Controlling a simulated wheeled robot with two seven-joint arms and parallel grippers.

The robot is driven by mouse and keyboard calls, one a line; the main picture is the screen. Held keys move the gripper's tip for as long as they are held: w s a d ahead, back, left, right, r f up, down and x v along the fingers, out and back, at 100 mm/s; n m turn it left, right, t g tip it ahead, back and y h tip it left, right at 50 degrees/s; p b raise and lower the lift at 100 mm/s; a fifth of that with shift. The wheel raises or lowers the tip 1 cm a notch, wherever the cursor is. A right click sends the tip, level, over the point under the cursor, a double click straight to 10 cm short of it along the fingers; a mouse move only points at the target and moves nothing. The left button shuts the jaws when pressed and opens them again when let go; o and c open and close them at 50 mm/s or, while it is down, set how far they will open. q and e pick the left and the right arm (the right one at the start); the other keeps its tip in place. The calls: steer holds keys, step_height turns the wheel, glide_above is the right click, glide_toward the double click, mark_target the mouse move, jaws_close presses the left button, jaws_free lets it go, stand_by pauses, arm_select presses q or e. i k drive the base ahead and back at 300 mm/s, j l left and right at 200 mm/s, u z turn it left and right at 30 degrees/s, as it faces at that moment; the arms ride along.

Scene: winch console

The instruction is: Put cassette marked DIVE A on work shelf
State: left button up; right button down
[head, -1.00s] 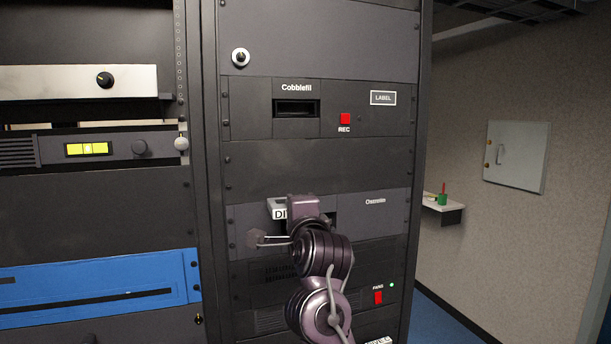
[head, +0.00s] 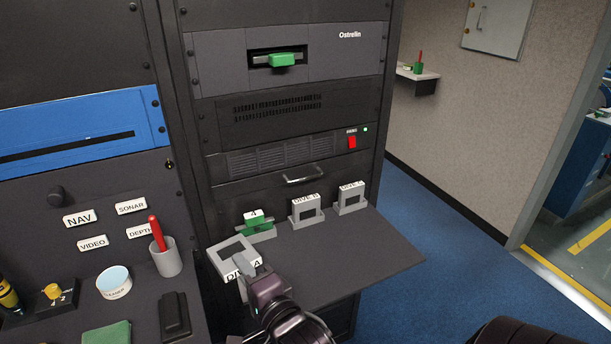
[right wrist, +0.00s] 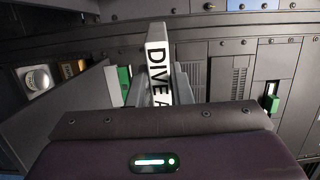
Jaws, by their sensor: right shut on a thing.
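The cassette marked DIVE A (head: 229,254) is a grey frame with a white label. My right gripper (head: 246,268) is shut on its label end, and the label also shows in the right wrist view (right wrist: 158,70). The cassette is at the left end of the work shelf (head: 365,254), a dark grey board low on the rack; I cannot tell whether it touches the shelf. My left gripper is not in view.
On the shelf stand a green cassette marked 4 (head: 258,229) and two grey DIVE cassettes, one in the middle (head: 306,212) and one at right (head: 350,202). A green piece (head: 284,60) sits in the Ostrelin slot. The shelf's front right is bare. A pen cup (head: 167,262) stands at left.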

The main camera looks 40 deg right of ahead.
mark_target(373, 252)
steer(key=i+j, duration=0.5)
steer(key=j, duration=0.25)
steer(key=z, duration=1.7)
